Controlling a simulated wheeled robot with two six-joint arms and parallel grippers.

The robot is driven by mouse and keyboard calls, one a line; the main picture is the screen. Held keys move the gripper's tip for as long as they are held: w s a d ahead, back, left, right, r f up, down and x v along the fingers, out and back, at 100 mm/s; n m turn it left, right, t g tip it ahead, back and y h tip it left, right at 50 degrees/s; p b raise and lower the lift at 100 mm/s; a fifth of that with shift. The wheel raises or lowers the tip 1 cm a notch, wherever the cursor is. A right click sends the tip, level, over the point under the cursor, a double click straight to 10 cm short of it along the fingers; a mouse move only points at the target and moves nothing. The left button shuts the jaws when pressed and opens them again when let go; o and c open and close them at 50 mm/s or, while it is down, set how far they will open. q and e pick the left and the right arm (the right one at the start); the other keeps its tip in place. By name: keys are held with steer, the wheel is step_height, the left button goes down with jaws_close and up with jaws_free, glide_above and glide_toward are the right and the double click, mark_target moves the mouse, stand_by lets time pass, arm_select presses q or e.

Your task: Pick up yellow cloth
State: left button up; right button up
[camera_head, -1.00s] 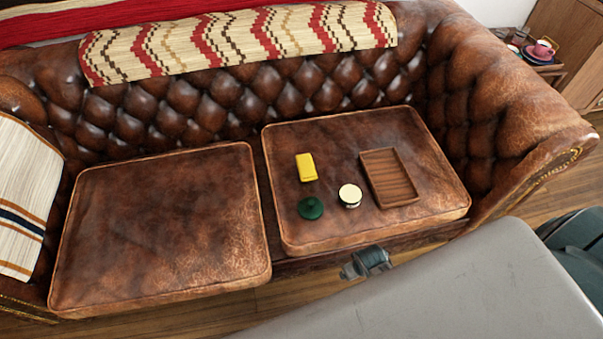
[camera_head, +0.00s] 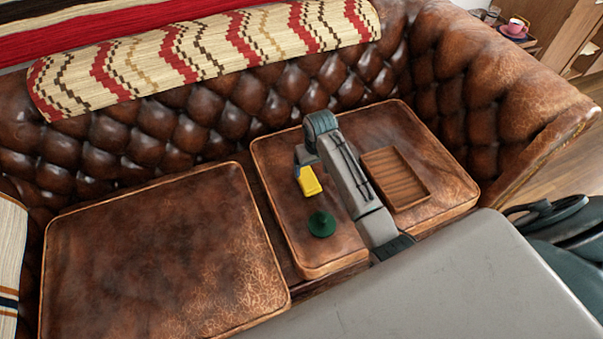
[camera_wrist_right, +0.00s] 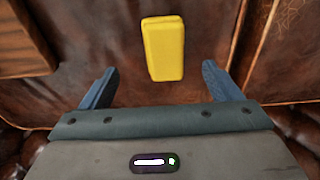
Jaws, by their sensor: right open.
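The yellow cloth (camera_head: 309,182) looks like a small rectangular block lying on the right sofa cushion. In the right wrist view the yellow cloth (camera_wrist_right: 163,45) stands upright in the picture, just beyond and between the two fingertips. My right gripper (camera_wrist_right: 160,72) is open with nothing between its blue fingers. In the head view the right gripper (camera_head: 303,160) hangs above the cloth's far end, partly hidden by its own arm. My left gripper is not in view.
A wooden tray (camera_head: 397,180) lies right of my arm on the right cushion (camera_head: 300,245). A dark green lidded item (camera_head: 322,224) sits in front of the cloth. The left cushion (camera_head: 160,260) is bare. The tufted sofa back (camera_head: 200,120) rises behind.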

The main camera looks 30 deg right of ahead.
mark_target(307, 177)
steer(key=shift+w+r, duration=0.3)
steer(key=shift+w, duration=0.65)
steer(key=f, duration=0.3)
steer(key=f+b, duration=0.1)
steer(key=f, duration=0.1)
steer(key=shift+w+f, duration=0.1)
steer(key=shift+w, duration=0.15)
steer(key=f, duration=0.4)
steer(key=shift+w+a+f+b, duration=0.15)
steer(key=shift+a+b, duration=0.1)
steer(key=shift+b, duration=0.15)
steer(key=shift+f, duration=0.35)
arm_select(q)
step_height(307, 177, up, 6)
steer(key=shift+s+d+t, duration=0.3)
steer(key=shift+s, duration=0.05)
arm_select(e)
steer(key=shift+c, duration=0.3)
steer(key=c, duration=1)
